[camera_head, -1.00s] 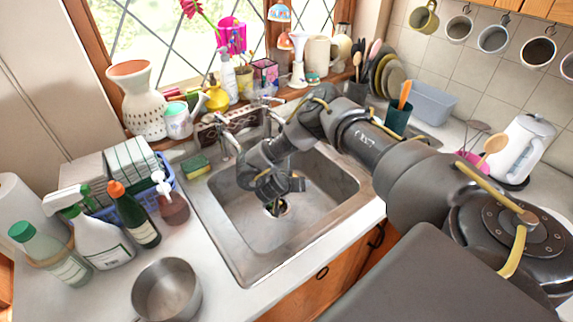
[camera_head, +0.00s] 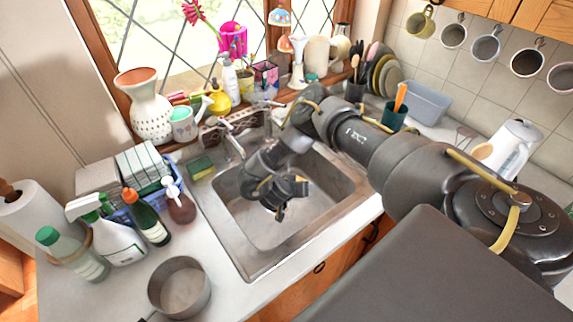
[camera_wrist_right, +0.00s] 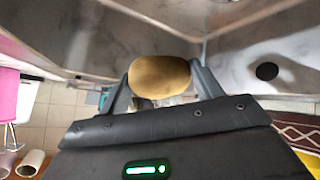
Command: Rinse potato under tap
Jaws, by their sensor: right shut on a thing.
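My right gripper (camera_head: 281,212) reaches down into the steel sink (camera_head: 240,232), over its basin. In the right wrist view, the brown oval potato (camera_wrist_right: 160,77) sits between the two fingers of my right gripper (camera_wrist_right: 158,80), which are shut on it. In the head view I cannot make out the potato; the gripper hides it. The tap (camera_head: 234,146) stands at the back left of the sink, its spout to the left of my gripper. I see no clear water stream. My left gripper is in neither view.
A green and yellow sponge (camera_head: 201,166) lies by the sink's back left corner. A soap pump bottle (camera_head: 178,202), a dark green bottle (camera_head: 146,217) and a spray bottle (camera_head: 112,237) stand left. A steel pot (camera_head: 180,288) sits in front. A window sill holds vases and pots.

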